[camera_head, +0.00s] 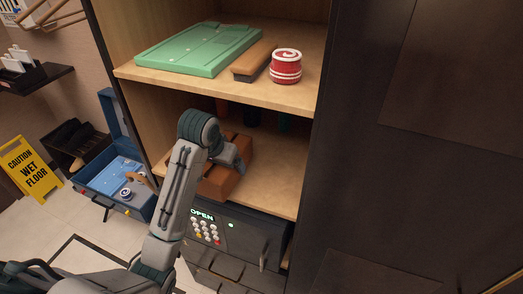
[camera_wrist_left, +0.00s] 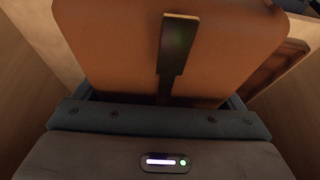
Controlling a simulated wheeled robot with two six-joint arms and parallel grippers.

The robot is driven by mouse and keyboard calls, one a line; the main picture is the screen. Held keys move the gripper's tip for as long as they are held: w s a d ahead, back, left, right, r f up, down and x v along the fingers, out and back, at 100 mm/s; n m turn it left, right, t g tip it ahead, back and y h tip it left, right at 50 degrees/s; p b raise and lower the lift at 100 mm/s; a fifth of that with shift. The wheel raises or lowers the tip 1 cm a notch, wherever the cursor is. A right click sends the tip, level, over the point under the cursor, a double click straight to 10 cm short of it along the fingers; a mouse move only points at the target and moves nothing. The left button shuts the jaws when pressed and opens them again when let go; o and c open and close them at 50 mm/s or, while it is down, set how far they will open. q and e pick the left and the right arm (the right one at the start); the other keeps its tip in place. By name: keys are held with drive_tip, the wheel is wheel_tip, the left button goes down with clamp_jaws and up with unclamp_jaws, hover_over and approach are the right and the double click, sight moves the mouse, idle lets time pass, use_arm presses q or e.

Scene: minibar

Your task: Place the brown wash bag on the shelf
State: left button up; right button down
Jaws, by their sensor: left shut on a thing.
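The brown wash bag (camera_head: 233,160) is inside the cabinet at the lower wooden shelf (camera_head: 275,180), partly hidden behind my left arm. My left gripper (camera_head: 232,160) reaches into that compartment and is shut on the bag. In the left wrist view the brown bag (camera_wrist_left: 185,50) fills the space just ahead of the gripper (camera_wrist_left: 165,100), with a dark strap-like strip in front of it. Whether the bag touches the shelf cannot be told. My right gripper is not in view.
The upper shelf (camera_head: 220,85) holds a green case (camera_head: 200,48), a brush (camera_head: 254,60) and a red-and-white striped round item (camera_head: 286,67). Dark bottle-like shapes stand behind the bag. A dark safe (camera_head: 240,235) is below. A blue toolbox (camera_head: 115,180) and yellow sign (camera_head: 28,168) are left.

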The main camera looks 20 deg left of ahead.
use_arm(q)
drive_tip(key=w+d+b, duration=0.1)
drive_tip(key=w+d, duration=0.1)
drive_tip(key=w+d+b, duration=0.1)
drive_tip(key=w+d, duration=0.1)
drive_tip(key=w+d+f+b, duration=0.1)
drive_tip(key=w+d, duration=0.1)
drive_tip(key=shift+w, duration=0.35)
drive_tip(key=w+d+p, duration=0.1)
drive_tip(key=w+d, duration=0.1)
drive_tip(key=w, duration=0.1)
drive_tip(key=shift+w+d, duration=0.1)
drive_tip(key=shift+d, duration=0.1)
drive_tip(key=shift+d+p, duration=0.1)
drive_tip(key=shift+p, duration=0.2)
wheel_tip(320, 180, down, 3)
drive_tip(key=shift+r+p, duration=0.1)
drive_tip(key=shift+p, duration=0.95)
drive_tip(key=shift+f, duration=0.45)
drive_tip(key=shift+f, duration=0.1)
